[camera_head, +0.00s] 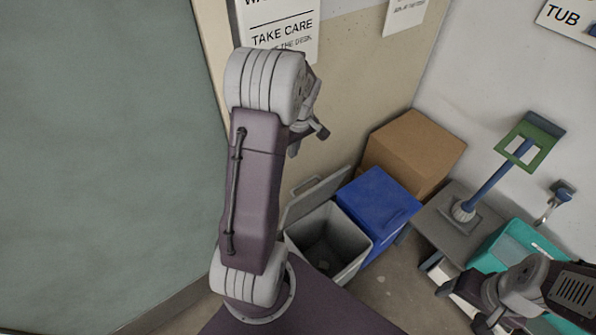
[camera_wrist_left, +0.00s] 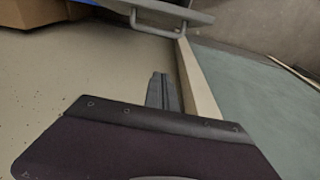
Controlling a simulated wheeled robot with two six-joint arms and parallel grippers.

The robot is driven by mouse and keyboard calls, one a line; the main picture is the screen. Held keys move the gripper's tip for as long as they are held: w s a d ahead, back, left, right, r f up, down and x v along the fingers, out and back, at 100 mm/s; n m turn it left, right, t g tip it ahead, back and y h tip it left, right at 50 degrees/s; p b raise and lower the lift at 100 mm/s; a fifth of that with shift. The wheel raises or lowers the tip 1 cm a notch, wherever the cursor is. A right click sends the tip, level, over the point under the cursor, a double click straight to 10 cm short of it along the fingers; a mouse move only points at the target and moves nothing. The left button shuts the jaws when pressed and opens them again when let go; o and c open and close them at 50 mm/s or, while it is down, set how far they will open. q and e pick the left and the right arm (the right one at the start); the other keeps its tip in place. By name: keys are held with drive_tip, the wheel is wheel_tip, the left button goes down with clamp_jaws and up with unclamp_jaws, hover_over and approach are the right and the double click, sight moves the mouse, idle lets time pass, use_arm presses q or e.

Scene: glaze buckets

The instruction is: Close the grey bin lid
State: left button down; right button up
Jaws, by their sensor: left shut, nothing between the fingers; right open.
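The grey bin (camera_head: 352,238) stands on the floor against the beige wall, open and empty-looking inside. Its grey lid (camera_head: 318,196) is tilted up at the back, near the wall. In the left wrist view the lid (camera_wrist_left: 180,12) shows at the top edge, with its bar handle (camera_wrist_left: 158,27) facing me. My left gripper (camera_head: 308,136) is above the lid in the head view, close to the wall, shut and empty. Its fingers (camera_wrist_left: 162,92) stand apart from the handle in the wrist view. My right gripper (camera_head: 464,307) is open at the lower right, away from the bin.
A blue-lidded bin (camera_head: 378,203) stands right beside the grey bin, with a cardboard box (camera_head: 415,150) behind it. A teal crate (camera_head: 515,245) is at the right. My left arm hides part of the bin's left side.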

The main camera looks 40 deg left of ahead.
sight(309, 195)
use_arm(q)
wheel_tip(309, 195, down, 12)
drive_tip(key=d+b, duration=0.2)
use_arm(e)
drive_tip(key=f, duration=0.2)
drive_tip(key=shift+w+f, duration=0.3)
drive_tip(key=shift+w, duration=0.05)
use_arm(q)
drive_tip(key=shift+r, duration=0.1)
